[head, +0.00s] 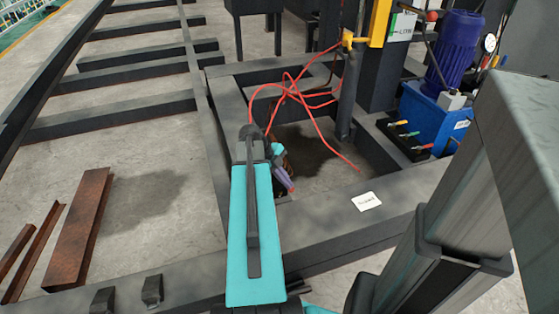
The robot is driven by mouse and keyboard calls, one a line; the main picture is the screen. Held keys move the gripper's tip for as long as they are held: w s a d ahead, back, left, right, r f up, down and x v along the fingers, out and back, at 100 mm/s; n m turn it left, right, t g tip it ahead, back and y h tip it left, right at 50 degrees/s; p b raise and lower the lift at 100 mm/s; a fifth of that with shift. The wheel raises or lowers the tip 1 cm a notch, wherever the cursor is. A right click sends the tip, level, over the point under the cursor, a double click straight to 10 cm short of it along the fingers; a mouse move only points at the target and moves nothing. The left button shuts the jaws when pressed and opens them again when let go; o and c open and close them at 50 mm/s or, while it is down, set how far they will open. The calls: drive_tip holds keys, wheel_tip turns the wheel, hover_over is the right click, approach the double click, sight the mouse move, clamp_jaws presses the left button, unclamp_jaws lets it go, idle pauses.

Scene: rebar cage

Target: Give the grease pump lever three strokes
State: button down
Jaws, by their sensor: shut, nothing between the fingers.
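My arm's teal link reaches up the middle of the head view. Beyond its far end, the small end of my arm hangs down over the opening in the dark steel frame. My gripper (287,184) shows there only in part, small and partly hidden by the link. It is shut and empty, and no lever is seen in it. I cannot make out the grease pump lever for certain. A red-knobbed handle (432,16) stands at the upper right, apart from my gripper, but I cannot tell whether it belongs to a grease pump.
Red hoses (297,88) loop over the frame opening beside my arm. A blue unit (437,115) with a motor (457,50) and coloured handles (409,134) stands right. A yellow post (380,22) rises behind. Rusty steel pieces (78,225) lie on open floor at left.

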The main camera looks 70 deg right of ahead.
drive_tip(key=shift+f, duration=0.1)
idle(0.4)
drive_tip(key=w+d+r+p, duration=0.4)
drive_tip(key=d+r+p, duration=0.1)
drive_tip(key=r, duration=0.5)
drive_tip(key=shift+w+r, duration=0.15)
drive_tip(key=shift+r, duration=0.25)
idle(0.5)
drive_tip(key=shift+f, duration=0.1)
idle(0.4)
drive_tip(key=shift+s+a+f, duration=0.3)
drive_tip(key=shift+s+f, duration=0.05)
drive_tip(key=shift+f, duration=0.15)
drive_tip(key=shift+s+a+f+b, duration=0.3)
drive_tip(key=shift+a+f+b, duration=0.1)
drive_tip(key=shift+f+b, duration=0.05)
idle(0.6)
